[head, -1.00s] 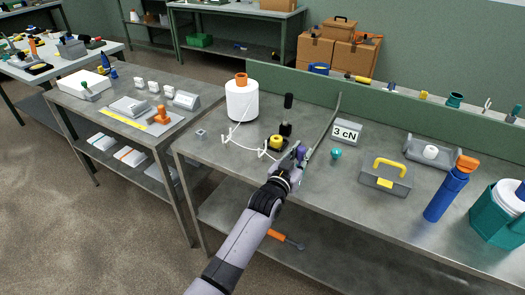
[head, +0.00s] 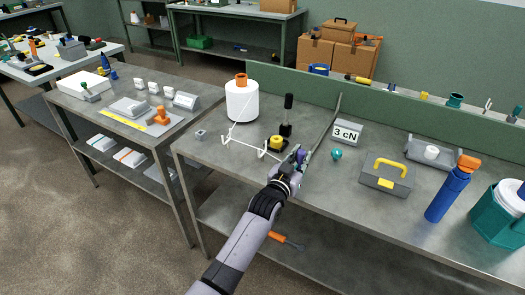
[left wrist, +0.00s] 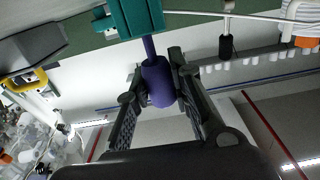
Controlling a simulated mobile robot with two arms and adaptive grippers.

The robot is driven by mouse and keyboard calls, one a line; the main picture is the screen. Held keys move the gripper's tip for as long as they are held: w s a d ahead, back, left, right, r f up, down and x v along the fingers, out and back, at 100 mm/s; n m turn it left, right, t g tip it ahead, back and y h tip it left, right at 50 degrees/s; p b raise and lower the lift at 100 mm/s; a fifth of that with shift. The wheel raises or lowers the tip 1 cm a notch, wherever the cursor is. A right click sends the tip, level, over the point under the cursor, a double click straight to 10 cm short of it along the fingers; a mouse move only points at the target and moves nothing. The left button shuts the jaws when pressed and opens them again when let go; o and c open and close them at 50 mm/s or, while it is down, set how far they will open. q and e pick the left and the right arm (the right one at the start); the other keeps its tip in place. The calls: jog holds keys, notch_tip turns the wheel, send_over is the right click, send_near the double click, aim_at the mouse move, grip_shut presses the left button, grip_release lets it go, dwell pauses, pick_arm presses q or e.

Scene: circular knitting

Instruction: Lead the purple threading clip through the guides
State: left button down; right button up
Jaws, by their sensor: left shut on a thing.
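The purple threading clip (left wrist: 158,82) is between the fingers of my left gripper (left wrist: 156,90) in the left wrist view. In the head view my left gripper (head: 299,156) is shut on it above the workbench, and the clip shows as a small purple patch (head: 301,154). A white yarn cone (head: 241,101) stands at the back left of the bench. White thread runs down from it to the left white guide (head: 225,140) and on toward the right white guide (head: 262,153). The gripper is just right of that guide. My right gripper is out of view.
A yellow-and-black round part (head: 276,142) and a black post (head: 287,112) stand close behind and left of the gripper. A "3 cN" sign (head: 347,133) and a teal knob (head: 337,154) are to the right. A grey toolbox (head: 387,180) and blue bottle (head: 448,190) stand farther right.

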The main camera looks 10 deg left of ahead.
pick_arm(q)
jog(key=shift+f, duration=0.15)
jog(key=shift+f+b, duration=0.4)
jog(key=shift+f, duration=0.1)
jog(key=shift+f, duration=0.15)
dwell(0.4)
jog(key=c, duration=1.3)
grip_release()
jog(key=shift+c, duration=0.2)
jog(key=shift+s, duration=0.1)
jog(key=v, duration=1.2)
jog(key=shift+f, duration=0.1)
